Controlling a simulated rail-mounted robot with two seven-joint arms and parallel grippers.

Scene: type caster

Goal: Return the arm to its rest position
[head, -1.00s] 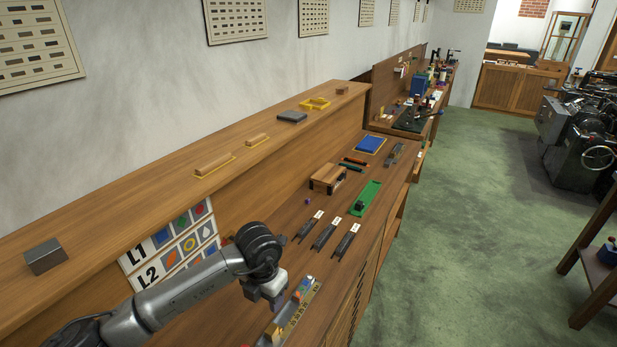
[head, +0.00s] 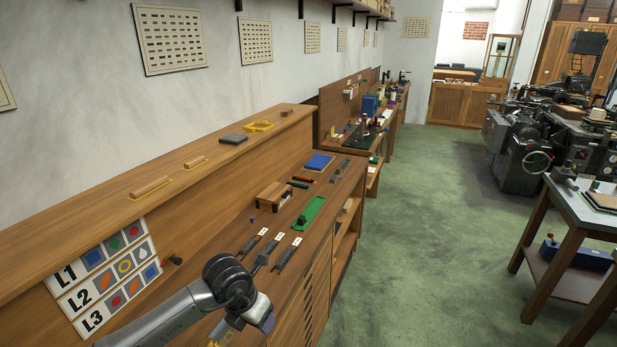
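One arm of mine comes in from the lower left, which makes it the left one. Its gripper (head: 262,316) points down at the bottom of the head view, over the wooden workbench (head: 338,218). A small dark purplish patch shows at its tip. I cannot tell whether that is a finger or a held piece, nor whether the fingers are open. A yellowish tray (head: 222,333) lies just left of the gripper, partly hidden by the arm and cut by the frame edge. My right gripper is not in view.
A sign with rows L1, L2 and L3 (head: 104,277) stands behind the arm, below the shelf (head: 75,225). Several dark holders (head: 290,252), a green tray (head: 313,209) and a wooden block (head: 274,193) lie farther along the bench. The green floor (head: 420,230) is open to the right.

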